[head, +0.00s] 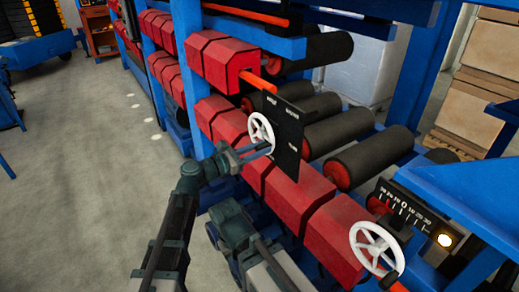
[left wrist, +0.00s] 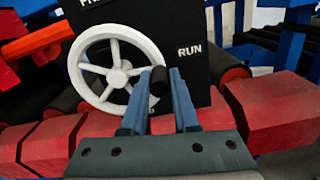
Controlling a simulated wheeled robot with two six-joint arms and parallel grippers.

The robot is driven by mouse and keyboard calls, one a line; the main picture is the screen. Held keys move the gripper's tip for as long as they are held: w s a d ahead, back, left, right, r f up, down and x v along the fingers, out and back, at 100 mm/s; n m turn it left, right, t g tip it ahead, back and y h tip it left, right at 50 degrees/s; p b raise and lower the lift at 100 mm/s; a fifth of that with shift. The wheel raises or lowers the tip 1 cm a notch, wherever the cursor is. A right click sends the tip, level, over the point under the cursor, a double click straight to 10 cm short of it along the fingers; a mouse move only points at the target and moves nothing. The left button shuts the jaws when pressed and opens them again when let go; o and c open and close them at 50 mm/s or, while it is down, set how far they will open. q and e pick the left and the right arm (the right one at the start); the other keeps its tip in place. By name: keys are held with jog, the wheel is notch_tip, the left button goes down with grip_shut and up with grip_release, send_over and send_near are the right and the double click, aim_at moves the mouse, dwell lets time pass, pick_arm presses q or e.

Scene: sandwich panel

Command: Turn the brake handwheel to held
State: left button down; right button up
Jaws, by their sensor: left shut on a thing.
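The white spoked brake handwheel (head: 260,129) stands in front of a black panel (head: 290,125) on the red-blocked machine. In the left wrist view the handwheel (left wrist: 117,77) fills the upper left, and RUN is readable on the panel (left wrist: 205,85); another label at the top is cut off. My left gripper (head: 270,149) is at the lower right of the wheel's rim. In the left wrist view its blue fingers (left wrist: 158,90) are shut on the wheel's dark knob (left wrist: 158,80). My right gripper is not in view.
Red blocks (head: 337,232), dark rollers (head: 358,140) and blue frame posts crowd the machine. The grey floor (head: 90,190) at the left is open.

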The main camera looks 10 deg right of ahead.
pick_arm(q)
jog(key=shift+f, duration=0.2)
jog(key=w+a+f+m+b, duration=0.2)
jog(key=w+f+m+b, duration=0.4)
jog(key=m, duration=1.2)
jog(key=shift+a+b, duration=0.15)
jog(key=shift+b, duration=0.2)
jog(key=shift+w+f, duration=0.1)
jog(key=shift+w, duration=0.05)
dwell(0.4)
jog(key=c, duration=0.7)
grip_release()
jog(key=v, duration=1.4)
